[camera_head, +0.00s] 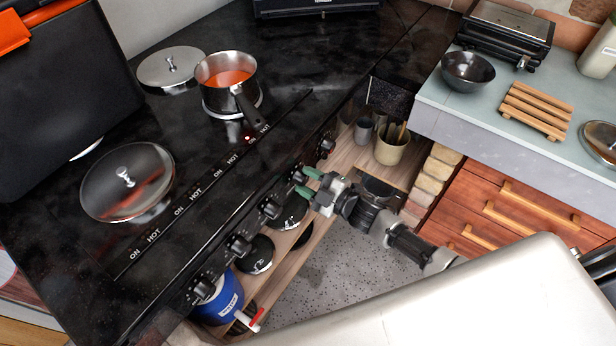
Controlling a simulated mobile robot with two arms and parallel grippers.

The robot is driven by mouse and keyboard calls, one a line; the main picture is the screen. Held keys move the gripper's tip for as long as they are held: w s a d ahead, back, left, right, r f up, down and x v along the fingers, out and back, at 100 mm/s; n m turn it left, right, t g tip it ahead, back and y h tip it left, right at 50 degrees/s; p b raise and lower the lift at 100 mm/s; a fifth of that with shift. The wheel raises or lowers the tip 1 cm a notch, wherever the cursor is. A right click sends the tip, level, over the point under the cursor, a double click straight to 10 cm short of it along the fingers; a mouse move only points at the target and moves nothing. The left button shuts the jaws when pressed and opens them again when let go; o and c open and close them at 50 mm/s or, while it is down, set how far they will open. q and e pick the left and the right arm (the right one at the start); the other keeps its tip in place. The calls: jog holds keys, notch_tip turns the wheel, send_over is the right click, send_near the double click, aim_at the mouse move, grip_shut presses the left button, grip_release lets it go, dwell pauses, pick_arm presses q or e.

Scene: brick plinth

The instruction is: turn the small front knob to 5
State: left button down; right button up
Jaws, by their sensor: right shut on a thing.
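A black stove (215,180) carries a row of dark knobs along its front edge. My right gripper (308,182), with green fingertips, reaches in from the right. It is shut on one knob (297,176), the second from the far end of the row, and its fingers partly hide it. The other knobs show at the far end (326,146) and nearer to me (270,208); two more stand further down the row (240,246) (203,290). The number marks are too small to read. My left gripper is not in view.
A saucepan (216,98) with orange liquid stands on the stove, its handle towards the front. Lids lie behind it (171,67) and at the left (127,183). A shelf below the knobs holds pans, a utensil pot (391,148) and a blue container (220,300).

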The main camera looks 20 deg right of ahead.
jog(key=shift+m+p, duration=0.5)
jog(key=shift+m, duration=1.4)
jog(key=o, duration=0.9)
jog(key=shift+o, duration=0.2)
jog(key=b+v, duration=0.1)
jog(key=v, duration=1)
jog(key=shift+w, duration=0.1)
